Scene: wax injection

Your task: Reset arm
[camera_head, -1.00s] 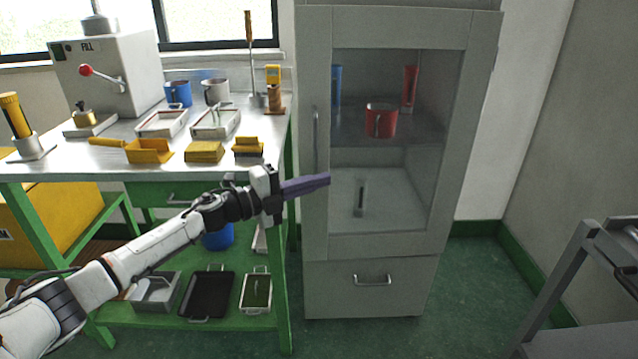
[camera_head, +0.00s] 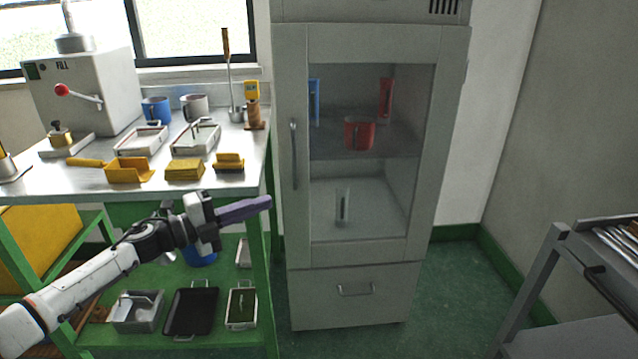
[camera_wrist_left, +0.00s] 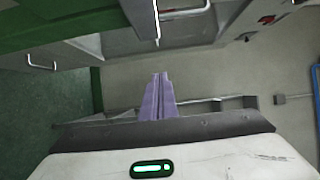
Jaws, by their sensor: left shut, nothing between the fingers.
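My left gripper (camera_head: 245,208) shows in the head view in front of the green workbench's right end, its purple fingers together and pointing right toward the grey cabinet. Nothing is between the fingers. In the left wrist view the closed purple fingers (camera_wrist_left: 159,95) stand in the middle, apart from the cabinet. My left arm (camera_head: 90,275) comes in from the lower left. My right gripper does not show in either view.
The grey cabinet (camera_head: 300,262) has its glass door shut, with a red mug (camera_head: 359,134) inside. The workbench (camera_head: 60,188) holds trays, mugs and yellow blocks. A grey cart (camera_head: 535,275) stands at the right. Green floor (camera_head: 455,285) is clear between cabinet and cart.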

